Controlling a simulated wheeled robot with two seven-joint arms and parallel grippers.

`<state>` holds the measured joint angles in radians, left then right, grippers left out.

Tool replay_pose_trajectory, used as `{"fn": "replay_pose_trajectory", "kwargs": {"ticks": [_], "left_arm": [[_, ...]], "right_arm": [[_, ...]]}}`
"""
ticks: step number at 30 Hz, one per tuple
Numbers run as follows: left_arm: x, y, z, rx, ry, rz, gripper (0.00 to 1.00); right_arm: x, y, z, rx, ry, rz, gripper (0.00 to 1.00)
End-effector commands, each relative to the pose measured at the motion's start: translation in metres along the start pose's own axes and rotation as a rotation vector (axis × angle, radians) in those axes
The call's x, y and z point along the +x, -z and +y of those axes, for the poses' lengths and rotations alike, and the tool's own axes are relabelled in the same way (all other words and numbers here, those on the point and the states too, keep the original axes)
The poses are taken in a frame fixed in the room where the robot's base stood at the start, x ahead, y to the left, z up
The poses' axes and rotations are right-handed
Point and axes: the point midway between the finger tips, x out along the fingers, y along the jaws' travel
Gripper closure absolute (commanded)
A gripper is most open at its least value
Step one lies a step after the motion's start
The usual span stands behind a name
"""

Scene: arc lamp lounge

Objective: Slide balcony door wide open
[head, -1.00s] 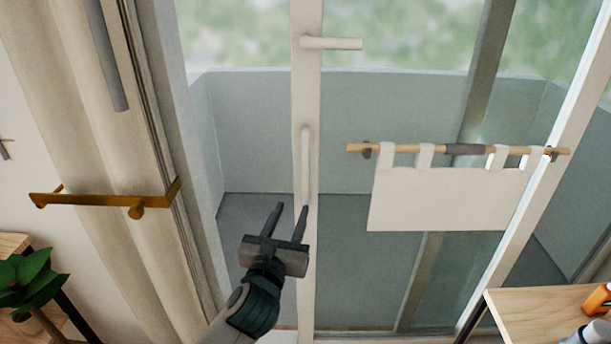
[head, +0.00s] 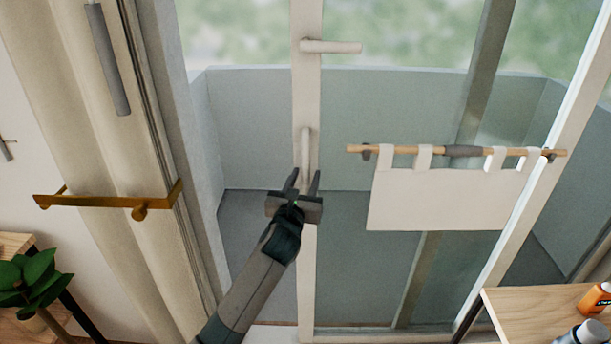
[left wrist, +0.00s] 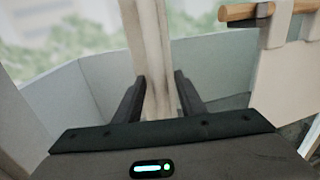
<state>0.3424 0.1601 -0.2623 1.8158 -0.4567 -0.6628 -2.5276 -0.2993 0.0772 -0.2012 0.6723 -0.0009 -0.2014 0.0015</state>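The balcony door is a sliding glass panel with a white upright frame edge (head: 308,255). It stands partly open, with a gap between its edge and the left jamb. A white vertical pull handle (head: 306,143) is on that edge, and a white lever (head: 331,47) sticks out above it. My left gripper (head: 303,180) is open, just at the lower end of the pull handle. In the left wrist view, the door edge and handle (left wrist: 156,82) run up between the open fingers (left wrist: 156,95), with no clear contact. My right gripper is not in view.
A wooden rail with a white cloth (head: 440,200) hangs on the door's right part. A cream curtain (head: 95,150) with a brass holder (head: 105,201) is at left, above a plant (head: 30,282). A wooden table (head: 530,315) with bottles stands lower right.

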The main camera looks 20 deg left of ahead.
Motion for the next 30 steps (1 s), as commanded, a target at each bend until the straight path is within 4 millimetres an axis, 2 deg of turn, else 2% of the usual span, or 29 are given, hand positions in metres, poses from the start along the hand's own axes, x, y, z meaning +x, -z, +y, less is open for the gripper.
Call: {"fn": "replay_pose_trajectory", "kwargs": {"ticks": [5, 12, 15, 17, 23, 26, 30], "left_arm": [[0.006, -0.001, 0.0, -0.001, 0.0, -0.001, 0.64], [0.005, 0.0, 0.0, -0.001, 0.0, -0.001, 0.64], [0.005, 0.0, 0.0, -0.001, 0.0, -0.001, 0.88], [0.005, 0.0, 0.0, 0.0, 0.0, -0.001, 1.0], [0.006, 0.0, -0.003, 0.0, 0.001, 0.0, 1.0], [0.008, -0.001, -0.014, -0.002, 0.003, 0.001, 1.0], [0.014, -0.002, -0.048, -0.003, 0.009, 0.0, 1.0]], "right_arm": [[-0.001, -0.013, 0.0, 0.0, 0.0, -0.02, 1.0], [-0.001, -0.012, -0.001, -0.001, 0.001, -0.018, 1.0], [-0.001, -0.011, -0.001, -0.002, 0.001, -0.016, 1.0], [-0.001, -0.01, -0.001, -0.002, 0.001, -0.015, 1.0], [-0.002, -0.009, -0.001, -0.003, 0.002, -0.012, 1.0], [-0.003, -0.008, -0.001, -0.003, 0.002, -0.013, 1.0], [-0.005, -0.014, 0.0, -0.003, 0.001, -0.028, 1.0]]}}
